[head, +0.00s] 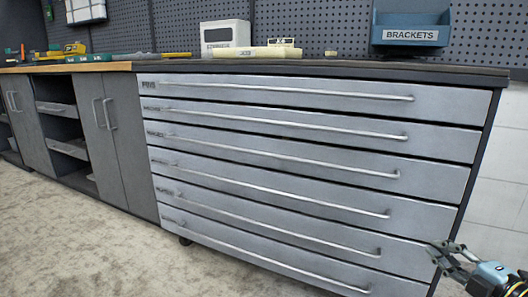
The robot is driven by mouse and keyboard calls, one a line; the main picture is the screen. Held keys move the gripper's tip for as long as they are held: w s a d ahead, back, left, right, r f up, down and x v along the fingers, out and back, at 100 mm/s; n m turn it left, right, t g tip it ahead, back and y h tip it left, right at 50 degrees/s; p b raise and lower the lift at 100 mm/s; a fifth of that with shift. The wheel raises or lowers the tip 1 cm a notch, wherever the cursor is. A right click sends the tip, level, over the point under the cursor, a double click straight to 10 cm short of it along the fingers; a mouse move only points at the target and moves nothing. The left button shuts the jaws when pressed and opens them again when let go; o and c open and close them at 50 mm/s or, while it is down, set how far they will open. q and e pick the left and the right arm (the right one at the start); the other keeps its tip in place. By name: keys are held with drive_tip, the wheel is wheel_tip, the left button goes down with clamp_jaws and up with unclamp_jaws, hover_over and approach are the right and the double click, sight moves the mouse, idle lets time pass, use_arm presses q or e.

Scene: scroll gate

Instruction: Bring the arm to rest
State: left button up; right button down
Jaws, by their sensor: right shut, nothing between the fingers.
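My right gripper (445,262) is at the lower right edge of the head view. It is shut and empty, in front of the lower right corner of a grey drawer cabinet (310,160). It shows no hold on any handle; whether it touches the cabinet cannot be told. Part of my right arm is cut off by the frame edge. My left gripper is not in view.
The cabinet has several wide drawers with long bar handles, all closed. Wooden-topped cupboards (120,120) stand left. The floor (70,240) in front is clear.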

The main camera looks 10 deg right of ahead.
drive_tip(key=s+f+m+g+h+p, duration=0.3)
drive_tip(key=s+f+m+g+p, duration=0.6)
drive_tip(key=s+f, duration=0.75)
use_arm(q)
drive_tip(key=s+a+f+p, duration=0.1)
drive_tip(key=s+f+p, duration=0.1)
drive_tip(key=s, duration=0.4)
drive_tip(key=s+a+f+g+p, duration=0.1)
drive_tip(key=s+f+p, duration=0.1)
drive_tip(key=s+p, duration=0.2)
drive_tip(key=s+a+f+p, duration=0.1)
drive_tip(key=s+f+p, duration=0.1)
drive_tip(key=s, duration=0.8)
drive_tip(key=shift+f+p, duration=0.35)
drive_tip(key=shift+p, duration=0.25)
use_arm(e)
drive_tip(key=s+a+f+m+g, duration=0.1)
drive_tip(key=s+a, duration=0.4)
drive_tip(key=s, duration=0.5)
drive_tip(key=s+a+f+m+g, duration=0.2)
drive_tip(key=s+a+m+g, duration=0.2)
drive_tip(key=s, duration=0.7)
drive_tip(key=s+a+f+m+g, duration=0.1)
drive_tip(key=s+a+m+g, duration=0.1)
drive_tip(key=s+a, duration=0.4)
drive_tip(key=s+m, duration=0.1)
drive_tip(key=s, duration=0.4)
drive_tip(key=shift+f+y, duration=0.15)
drive_tip(key=shift+y, duration=0.15)
